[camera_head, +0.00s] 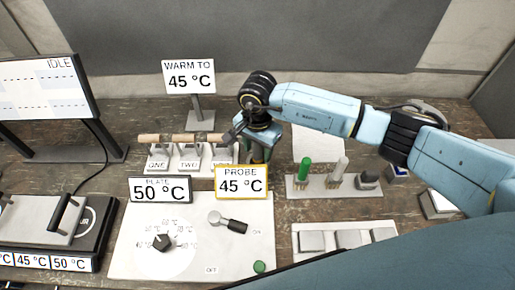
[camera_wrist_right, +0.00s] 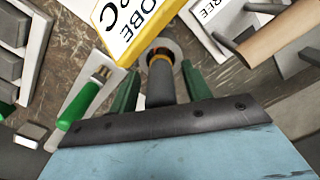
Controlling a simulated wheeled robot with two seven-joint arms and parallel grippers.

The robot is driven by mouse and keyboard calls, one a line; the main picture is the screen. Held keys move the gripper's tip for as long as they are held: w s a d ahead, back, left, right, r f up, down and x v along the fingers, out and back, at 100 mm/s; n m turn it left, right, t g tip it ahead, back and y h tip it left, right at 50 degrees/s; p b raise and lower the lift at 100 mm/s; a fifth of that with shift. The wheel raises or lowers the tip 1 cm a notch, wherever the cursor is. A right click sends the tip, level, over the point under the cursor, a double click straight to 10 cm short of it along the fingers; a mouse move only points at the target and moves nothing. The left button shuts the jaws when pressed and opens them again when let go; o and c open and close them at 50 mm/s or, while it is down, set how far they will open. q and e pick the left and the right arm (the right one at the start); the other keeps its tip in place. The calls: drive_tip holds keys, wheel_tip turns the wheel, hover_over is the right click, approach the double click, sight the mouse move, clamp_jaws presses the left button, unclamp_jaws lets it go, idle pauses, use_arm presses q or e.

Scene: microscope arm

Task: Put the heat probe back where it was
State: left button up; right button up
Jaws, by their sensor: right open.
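The heat probe appears to be the dark grey upright cylinder (camera_wrist_right: 160,82) with a yellow band in the right wrist view. Its far end is at a round pale holder (camera_wrist_right: 178,48); I cannot tell how deep it sits. My right gripper (camera_wrist_right: 160,88) is open, with one green finger on each side of the probe; contact is not clear. In the head view my right gripper (camera_head: 260,148) points down behind the "PROBE 45 °C" sign (camera_head: 241,182), which hides the probe's lower part. My left gripper is not in view.
A rack (camera_head: 335,188) with green, white and black handles stands right. A "WARM TO 45 °C" sign (camera_head: 189,77) stands behind. The plate panel (camera_head: 130,235) with dial and lever lies in front.

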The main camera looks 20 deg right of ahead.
wheel_tip(320, 180, up, 10)
drive_tip(key=shift+r+b, duration=0.1)
drive_tip(key=shift+b, duration=0.9)
drive_tip(key=shift+r, duration=0.55)
